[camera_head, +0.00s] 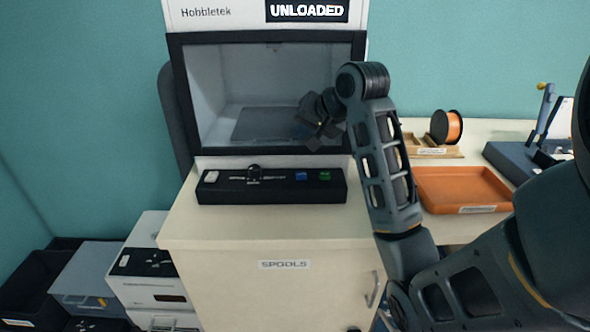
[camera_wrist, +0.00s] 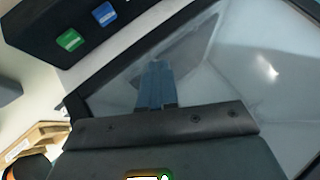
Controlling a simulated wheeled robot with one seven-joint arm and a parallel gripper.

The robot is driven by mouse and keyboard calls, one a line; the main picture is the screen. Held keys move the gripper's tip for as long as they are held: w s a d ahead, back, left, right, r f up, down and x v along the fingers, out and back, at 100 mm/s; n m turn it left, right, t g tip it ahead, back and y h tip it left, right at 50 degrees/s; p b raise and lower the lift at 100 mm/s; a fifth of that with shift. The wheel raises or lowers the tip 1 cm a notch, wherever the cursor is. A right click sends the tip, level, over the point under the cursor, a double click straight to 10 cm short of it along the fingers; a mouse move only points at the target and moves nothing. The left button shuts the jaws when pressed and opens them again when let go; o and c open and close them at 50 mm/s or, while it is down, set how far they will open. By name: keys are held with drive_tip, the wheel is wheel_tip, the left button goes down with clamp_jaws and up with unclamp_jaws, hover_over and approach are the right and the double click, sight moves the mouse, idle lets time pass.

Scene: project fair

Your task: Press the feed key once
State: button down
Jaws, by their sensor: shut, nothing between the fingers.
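The black control bar (camera_head: 270,194) sits on the cabinet top in front of the printer. The key labels are too small to read, so I cannot tell which is the feed key. The blue key (camera_wrist: 104,14) and green key (camera_wrist: 69,40) also show in the wrist view. My gripper (camera_head: 312,122) is shut and empty, above and apart from the bar, in front of the printer window.
The Hobbletek printer (camera_head: 178,95) shows "UNLOADED" on its display (camera_head: 307,10). To the right are an orange tray (camera_head: 462,190), an orange spool (camera_head: 446,127) on a wooden stand and a dark blue device (camera_head: 530,158). White boxes (camera_head: 150,262) stand at lower left.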

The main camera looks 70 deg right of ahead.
drive_tip(key=shift+s+d+r, duration=0.15)
drive_tip(key=shift+d+r, duration=0.05)
drive_tip(key=shift+d, duration=0.05)
drive_tip(key=shift+f, duration=0.1)
drive_tip(key=b, duration=0.7)
hover_over(304, 176)
wheel_tip(304, 176, down, 7)
drive_tip(key=shift+d+f, duration=0.1)
drive_tip(key=shift+f, duration=0.05)
drive_tip(key=shift+f+b, duration=0.5)
drive_tip(key=shift+f, duration=0.2)
drive_tip(key=shift+f, duration=0.15)
idle(1.1)
drive_tip(key=shift+f, duration=0.25)
